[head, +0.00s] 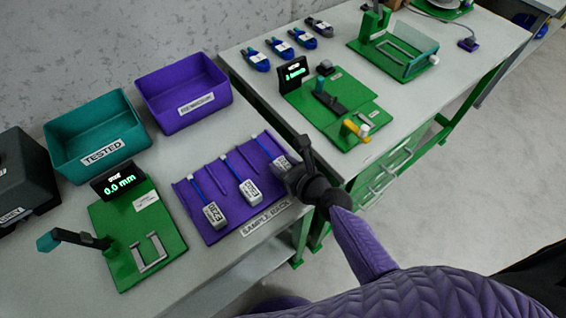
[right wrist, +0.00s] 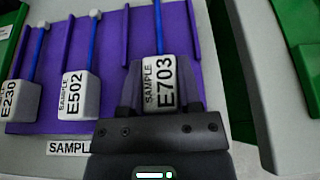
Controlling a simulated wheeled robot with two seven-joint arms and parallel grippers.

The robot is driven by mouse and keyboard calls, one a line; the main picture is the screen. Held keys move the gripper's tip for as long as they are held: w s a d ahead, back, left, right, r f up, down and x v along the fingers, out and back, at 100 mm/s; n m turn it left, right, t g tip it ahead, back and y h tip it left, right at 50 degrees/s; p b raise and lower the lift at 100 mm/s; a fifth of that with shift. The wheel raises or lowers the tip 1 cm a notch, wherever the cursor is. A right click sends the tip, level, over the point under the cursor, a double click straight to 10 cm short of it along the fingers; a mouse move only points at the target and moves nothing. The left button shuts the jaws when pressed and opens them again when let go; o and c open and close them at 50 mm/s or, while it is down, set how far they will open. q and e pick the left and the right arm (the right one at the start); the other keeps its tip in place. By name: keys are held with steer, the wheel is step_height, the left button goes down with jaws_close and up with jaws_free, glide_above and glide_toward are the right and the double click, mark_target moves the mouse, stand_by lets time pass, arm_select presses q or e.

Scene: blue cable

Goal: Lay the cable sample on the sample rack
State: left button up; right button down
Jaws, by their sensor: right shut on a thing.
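The cable sample E703 (head: 282,162) has a light grey labelled block and a blue cable. In the right wrist view its block (right wrist: 159,97) sits between the two dark fingers of my right gripper (right wrist: 160,110), which is shut on it. My right gripper (head: 290,174) is at the right end of the purple sample rack (head: 231,192). The sample is over the rack's right end, its cable running toward the back along the ridges; whether it touches the rack is unclear. My left gripper is not in view.
Samples E502 (right wrist: 75,95) and E230 (right wrist: 20,100) lie on the rack to the left. A green gauge station (head: 115,225) stands left, with teal (head: 95,135) and purple bins (head: 185,95) behind. Another green station (head: 335,105) and several cables are on the far table.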

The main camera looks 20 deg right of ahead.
steer(key=shift+f+b, duration=0.5)
steer(key=shift+f, duration=0.1)
stand_by(0.3)
steer(key=shift+c, duration=1)
jaws_free()
step_height(320, 180, up, 4)
steer(key=p, duration=0.3)
steer(key=shift+f, duration=0.25)
step_height(320, 180, up, 5)
steer(key=p, duration=0.5)
steer(key=shift+f, duration=0.25)
